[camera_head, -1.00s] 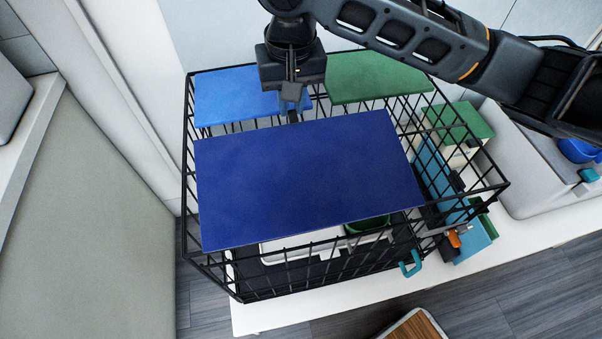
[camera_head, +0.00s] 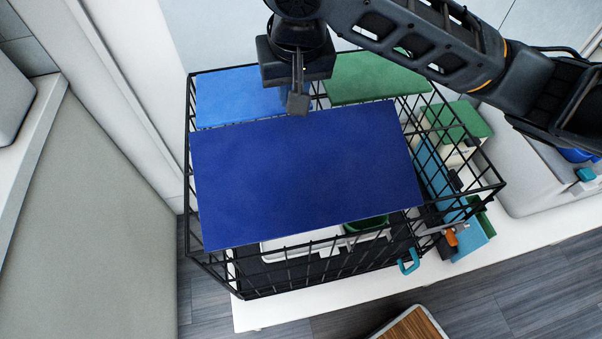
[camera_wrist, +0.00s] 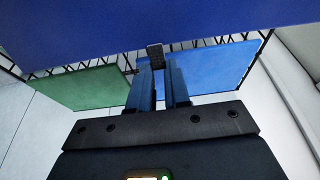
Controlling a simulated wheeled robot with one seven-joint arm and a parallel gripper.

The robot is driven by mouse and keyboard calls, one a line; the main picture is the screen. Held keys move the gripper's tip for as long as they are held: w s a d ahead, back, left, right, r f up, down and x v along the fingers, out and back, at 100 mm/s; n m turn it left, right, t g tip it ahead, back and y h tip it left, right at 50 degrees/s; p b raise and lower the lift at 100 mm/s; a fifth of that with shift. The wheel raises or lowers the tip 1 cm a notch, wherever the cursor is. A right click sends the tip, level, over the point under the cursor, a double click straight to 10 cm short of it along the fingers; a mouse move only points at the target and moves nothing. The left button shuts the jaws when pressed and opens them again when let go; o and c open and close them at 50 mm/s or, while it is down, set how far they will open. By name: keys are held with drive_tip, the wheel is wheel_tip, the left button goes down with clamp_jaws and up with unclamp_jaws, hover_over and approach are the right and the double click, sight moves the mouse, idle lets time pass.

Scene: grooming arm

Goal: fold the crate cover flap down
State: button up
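The crate is a black wire cage (camera_head: 187,215) on a white bench. A dark blue flat panel, seemingly the cover flap (camera_head: 300,175), lies across the near part of its top, its right side higher in the picture. Its underside or edge fills the top of the wrist view (camera_wrist: 170,22). My gripper (camera_head: 298,103) points down at the panel's far edge, near its middle.
A lighter blue panel (camera_head: 235,95) and a green panel (camera_head: 375,78) cover the crate's far part. A white tray and a green bowl (camera_head: 366,224) show under the flap. Boxes (camera_head: 458,125) stand right of the crate. A teal clip (camera_head: 409,262) hangs at its front right.

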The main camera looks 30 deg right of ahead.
sight(301, 138)
drive_tip(key=shift+r, duration=0.15)
drive_tip(key=shift+s+a+r+t+h, duration=0.2)
drive_tip(key=shift+s+r+t, duration=0.4)
drive_tip(key=shift+r, duration=0.25)
drive_tip(key=shift+s+a+r+t+h, duration=0.1)
drive_tip(key=shift+s+a+r+t, duration=0.1)
drive_tip(key=shift+s+r+t, duration=0.5)
drive_tip(key=shift+w+r, duration=0.1)
drive_tip(key=shift+r, duration=0.05)
drive_tip(key=shift+r, duration=0.1)
drive_tip(key=shift+t+h, duration=0.3)
drive_tip(key=shift+t, duration=0.5)
drive_tip(key=shift+s+p+v, duration=0.2)
drive_tip(key=shift+p+v, duration=0.95)
drive_tip(key=shift+v, duration=0.95)
drive_tip(key=shift+a, duration=0.1)
drive_tip(key=shift+s+a+r+t+h+p, duration=0.15)
drive_tip(key=shift+s+r+t+p, duration=0.2)
drive_tip(key=shift+s+p, duration=0.15)
drive_tip(key=shift+s+a+r+t+h+p, duration=0.15)
drive_tip(key=shift+s+r+t+p, duration=0.1)
drive_tip(key=shift+s+t+p, duration=0.25)
